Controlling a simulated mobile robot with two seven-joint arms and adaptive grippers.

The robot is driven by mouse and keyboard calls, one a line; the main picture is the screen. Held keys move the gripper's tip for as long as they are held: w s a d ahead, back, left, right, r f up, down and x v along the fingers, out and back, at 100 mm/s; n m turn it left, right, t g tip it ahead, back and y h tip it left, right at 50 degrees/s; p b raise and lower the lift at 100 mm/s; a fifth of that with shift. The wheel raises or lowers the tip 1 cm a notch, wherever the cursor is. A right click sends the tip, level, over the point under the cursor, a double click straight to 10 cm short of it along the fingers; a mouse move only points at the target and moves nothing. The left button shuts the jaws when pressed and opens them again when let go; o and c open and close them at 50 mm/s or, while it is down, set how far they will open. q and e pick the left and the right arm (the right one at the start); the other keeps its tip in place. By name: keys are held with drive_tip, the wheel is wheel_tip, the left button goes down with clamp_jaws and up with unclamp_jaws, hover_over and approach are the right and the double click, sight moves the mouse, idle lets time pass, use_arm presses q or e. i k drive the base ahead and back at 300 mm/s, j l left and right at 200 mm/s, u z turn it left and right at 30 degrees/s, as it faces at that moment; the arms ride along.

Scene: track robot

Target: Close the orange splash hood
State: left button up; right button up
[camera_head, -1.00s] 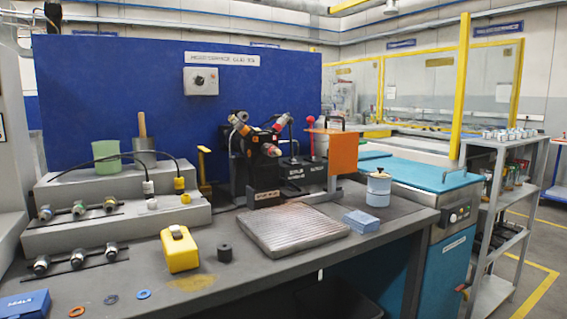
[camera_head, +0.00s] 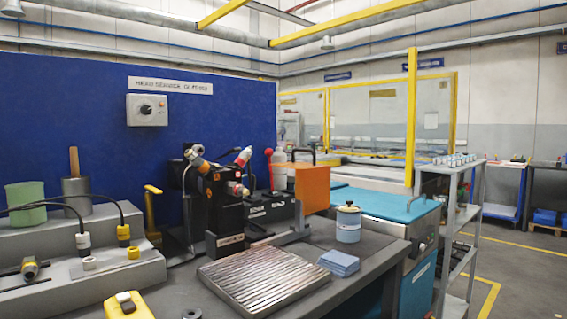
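The orange splash hood (camera_head: 312,189) is an upright orange panel on the machine at the back of the grey workbench. A dark handle shows above it. It stands to the right of a black unit (camera_head: 225,205) with hoses and a red-tipped fitting. Whether the hood is open or shut is hard to tell from this angle. Neither of my grippers is in view.
A ribbed metal tray (camera_head: 262,278) lies in front of the machine. Blue cloths (camera_head: 339,263) and a blue-grey canister (camera_head: 348,224) stand right of it. A yellow container (camera_head: 124,306) is at front left. A grey shelf cart (camera_head: 462,220) stands right of the bench.

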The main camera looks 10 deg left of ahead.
sight(313, 183)
drive_tip(key=i+u, duration=0.15)
drive_tip(key=i, duration=0.2)
drive_tip(key=i+l, duration=0.1)
drive_tip(key=l, duration=0.3)
drive_tip(key=i+l+u, duration=0.15)
drive_tip(key=l, duration=0.7)
drive_tip(key=i+l+u, duration=0.1)
drive_tip(key=l, duration=0.35)
drive_tip(key=i, duration=0.05)
